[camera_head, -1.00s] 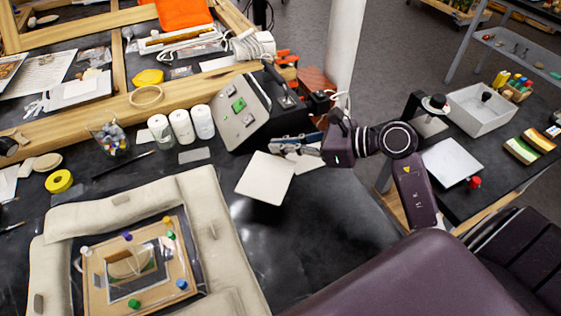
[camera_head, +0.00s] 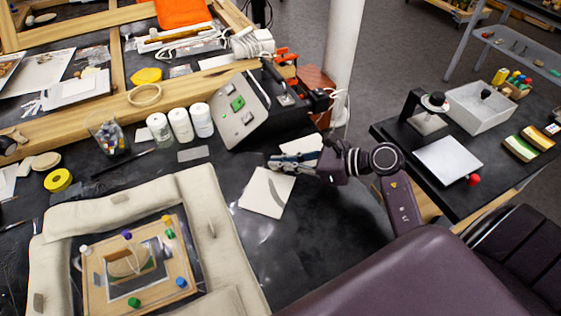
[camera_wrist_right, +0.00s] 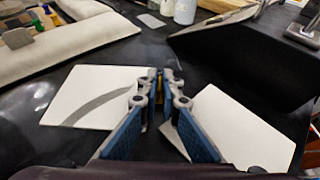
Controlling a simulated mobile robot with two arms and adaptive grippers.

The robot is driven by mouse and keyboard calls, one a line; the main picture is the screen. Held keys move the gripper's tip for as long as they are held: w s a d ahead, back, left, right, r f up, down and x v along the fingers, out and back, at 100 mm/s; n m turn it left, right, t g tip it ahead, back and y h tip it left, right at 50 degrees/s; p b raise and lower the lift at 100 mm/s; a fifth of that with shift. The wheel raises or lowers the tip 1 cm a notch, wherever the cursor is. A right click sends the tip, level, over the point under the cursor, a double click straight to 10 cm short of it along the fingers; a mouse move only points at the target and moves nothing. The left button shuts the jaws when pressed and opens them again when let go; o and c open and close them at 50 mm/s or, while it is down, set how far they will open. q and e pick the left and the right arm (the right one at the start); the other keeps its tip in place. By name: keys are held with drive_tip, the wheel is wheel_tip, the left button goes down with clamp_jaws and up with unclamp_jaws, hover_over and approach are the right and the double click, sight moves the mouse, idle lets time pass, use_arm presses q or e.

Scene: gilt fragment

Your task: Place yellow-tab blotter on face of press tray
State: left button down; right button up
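A pale square sheet (camera_head: 262,198), which I take for the blotter, is over the dark table. It also shows in the wrist view (camera_wrist_right: 85,88), crossed by a curved grey shadow. My right gripper (camera_head: 273,163) is at its far edge. In the wrist view the fingertips (camera_wrist_right: 162,80) are close together around a small yellow piece, apparently the tab. I cannot tell whether the sheet touches the table. I cannot surely tell which thing is the press tray; a pale square plate with a red knob (camera_head: 448,162) is on the right table. My left gripper is not in view.
A second pale sheet (camera_head: 305,144) lies behind the gripper. A grey sloped panel (camera_head: 240,108) and white jars (camera_head: 181,125) stand at the back. Padded cushions (camera_head: 210,210) surround a wooden board with coloured pegs (camera_head: 180,264).

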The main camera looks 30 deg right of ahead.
drive_tip(key=o, duration=0.4)
drive_tip(key=shift+c, duration=0.2)
drive_tip(key=shift+r, duration=0.1)
